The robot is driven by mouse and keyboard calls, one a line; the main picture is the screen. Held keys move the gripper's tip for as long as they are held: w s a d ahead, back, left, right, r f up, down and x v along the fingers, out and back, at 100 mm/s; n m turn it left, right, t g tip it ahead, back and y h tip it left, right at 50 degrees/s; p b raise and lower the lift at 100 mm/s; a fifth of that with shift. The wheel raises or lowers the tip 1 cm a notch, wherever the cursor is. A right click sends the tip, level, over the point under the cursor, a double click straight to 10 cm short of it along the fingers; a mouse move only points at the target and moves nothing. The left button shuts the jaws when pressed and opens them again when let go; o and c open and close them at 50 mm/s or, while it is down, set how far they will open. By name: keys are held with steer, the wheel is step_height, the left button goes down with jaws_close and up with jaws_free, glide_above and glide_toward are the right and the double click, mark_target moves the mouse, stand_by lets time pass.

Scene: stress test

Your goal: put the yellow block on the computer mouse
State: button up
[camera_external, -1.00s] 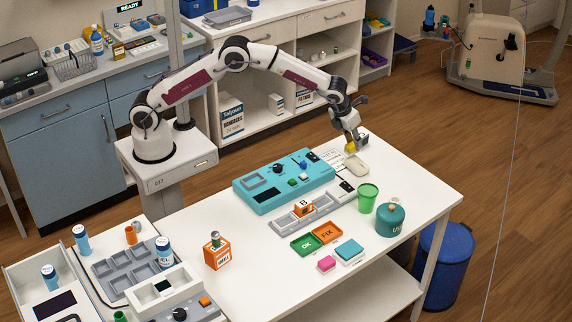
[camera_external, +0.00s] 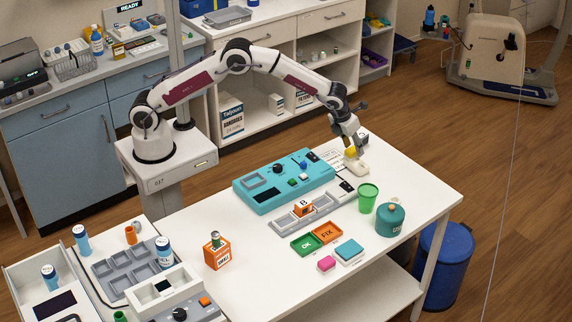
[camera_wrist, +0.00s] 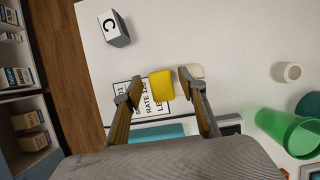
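In the wrist view the yellow block (camera_wrist: 162,86) lies between my two fingers, with a visible gap on each side. My gripper (camera_wrist: 159,83) is open around it.
A block marked C (camera_wrist: 114,28) stands near the table's back edge. A teal console (camera_external: 283,182), a grey tray (camera_external: 285,221), a green cup (camera_external: 368,197) and a teal canister (camera_external: 390,219) stand nearby. The table's front right is clear.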

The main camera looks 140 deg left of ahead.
steer(key=v, duration=1.2)
stand_by(0.3)
steer(key=shift+r, duration=0.15)
stand_by(0.4)
steer(key=d+r+n+t, duration=0.1)
steer(key=d+r+n, duration=0.3)
steer(key=d, duration=0.6)
steer(key=d+r+n+t+h, duration=0.1)
steer(key=d+r+n, duration=0.1)
steer(key=d+r, duration=0.65)
steer(key=d+r+n+t, duration=0.1)
steer(key=d+r+n, duration=0.1)
steer(key=d, duration=1.1)
steer(key=s+d+f+n+t+h, duration=0.1)
steer(key=s+d+n, duration=0.4)
steer(key=s+d, duration=0.5)
steer(key=s+d+f+n+t+h, duration=0.1)
steer(key=s+d+f+n+h, duration=0.1)
steer(key=s+d+n, duration=0.3)
steer(key=s+d, duration=0.4)
steer(key=d, duration=0.3)
steer(key=shift+s+d+f+t+h, duration=0.25)
steer(key=shift+s+d+t+h, duration=0.05)
steer(key=shift+s, duration=0.1)
